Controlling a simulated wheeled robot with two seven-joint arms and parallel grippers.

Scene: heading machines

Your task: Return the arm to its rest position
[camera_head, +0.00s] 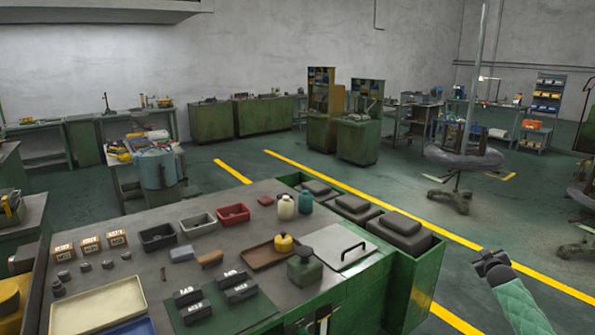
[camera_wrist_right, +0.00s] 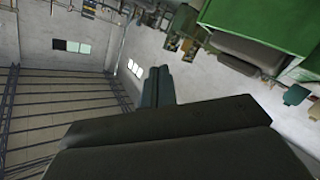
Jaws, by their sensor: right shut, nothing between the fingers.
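My right arm (camera_head: 520,305), in a green quilted sleeve, comes in at the lower right of the head view. Its dark right gripper (camera_head: 488,262) is raised over the floor to the right of the green workbench, apart from the bench and everything on it. In the right wrist view the two fingers (camera_wrist_right: 158,86) stand together, shut, with nothing held. That view looks along the gripper toward walls and the roof structure, with green furniture at the upper right. My left gripper does not show in either view.
The green workbench (camera_head: 225,190) holds bins, a brown tray (camera_head: 262,256), a yellow-topped container, a cream tray (camera_head: 98,306) and dark blocks. Dark cushioned lids (camera_head: 400,225) line its right side. A wheeled stand (camera_head: 460,160) is farther back. The floor around the right gripper is clear.

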